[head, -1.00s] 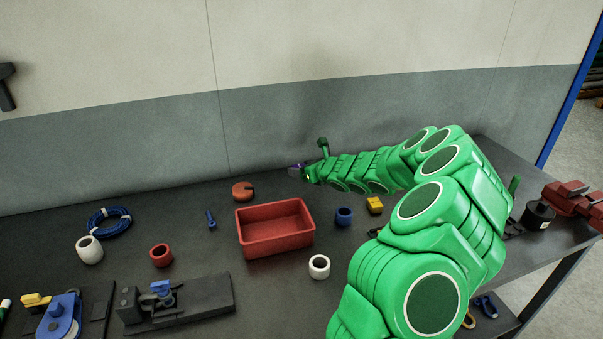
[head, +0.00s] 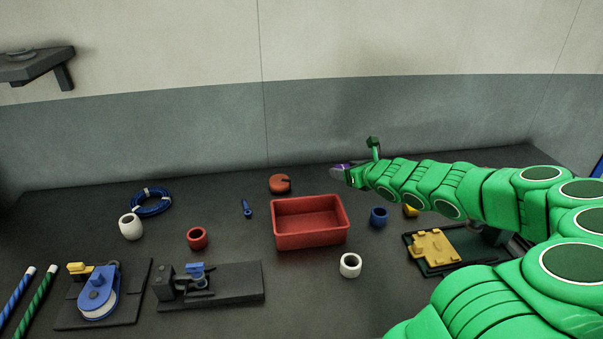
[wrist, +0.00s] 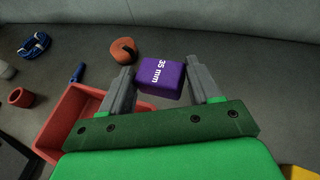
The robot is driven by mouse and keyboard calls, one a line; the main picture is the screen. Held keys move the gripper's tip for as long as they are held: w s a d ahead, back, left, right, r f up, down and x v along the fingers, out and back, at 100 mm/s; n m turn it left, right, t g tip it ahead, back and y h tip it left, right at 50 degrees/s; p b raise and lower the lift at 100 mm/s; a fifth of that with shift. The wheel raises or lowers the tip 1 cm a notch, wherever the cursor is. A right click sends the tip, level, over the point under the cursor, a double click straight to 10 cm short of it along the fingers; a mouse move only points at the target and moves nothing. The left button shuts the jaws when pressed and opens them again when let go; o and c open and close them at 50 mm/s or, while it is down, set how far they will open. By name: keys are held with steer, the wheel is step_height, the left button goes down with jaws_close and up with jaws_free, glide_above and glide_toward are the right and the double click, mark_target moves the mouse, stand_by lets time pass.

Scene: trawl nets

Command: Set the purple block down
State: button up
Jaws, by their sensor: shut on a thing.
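The purple block (wrist: 160,77) is marked "35 mm" and sits between the two grey fingers of my gripper (wrist: 160,84) in the wrist view. My gripper is shut on it. In the head view my gripper (head: 342,173) reaches to the back of the bench, right of and behind the red tray, and the purple block shows as a small patch (head: 341,166) at its tip. How high the block is above the bench cannot be told for certain.
The red tray (head: 311,243) looks empty. An orange-red round piece (head: 280,184) lies behind it. A blue ring (head: 379,217) and a white ring (head: 350,265) stand near its right side. The wall (head: 200,140) rises behind the bench. Bare bench lies around the blue tool (head: 247,208).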

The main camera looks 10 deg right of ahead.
steer(key=w+a+n+y, duration=0.1)
steer(key=a, duration=0.4)
steer(key=w+a+n+g+y, duration=0.1)
steer(key=w+a, duration=0.1)
steer(key=a, duration=0.4)
steer(key=w+a+n+g+y, duration=0.1)
steer(key=a, duration=0.4)
steer(key=shift+w+a+r+n+y, duration=0.15)
steer(key=shift+a+r+n+y, duration=0.1)
steer(key=shift+n+y, duration=0.15)
steer(key=s+a+n+g+y, duration=0.3)
steer(key=a+n+g+y, duration=0.15)
steer(key=a, duration=1.55)
steer(key=h, duration=0.1)
glide_above(215, 195)
steer(key=s, duration=0.2)
steer(key=shift+n+g, duration=0.25)
steer(key=shift+g, duration=0.1)
steer(key=f, duration=0.8)
steer(key=shift+d, duration=0.25)
steer(key=shift+w+a+f, duration=0.2)
steer(key=shift+w+f, duration=0.45)
steer(key=shift+w, duration=0.05)
steer(key=shift+w+a+f, duration=0.1)
steer(key=shift+w+f, duration=0.2)
steer(key=shift+f, duration=1.6)
steer(key=shift+f, duration=0.1)
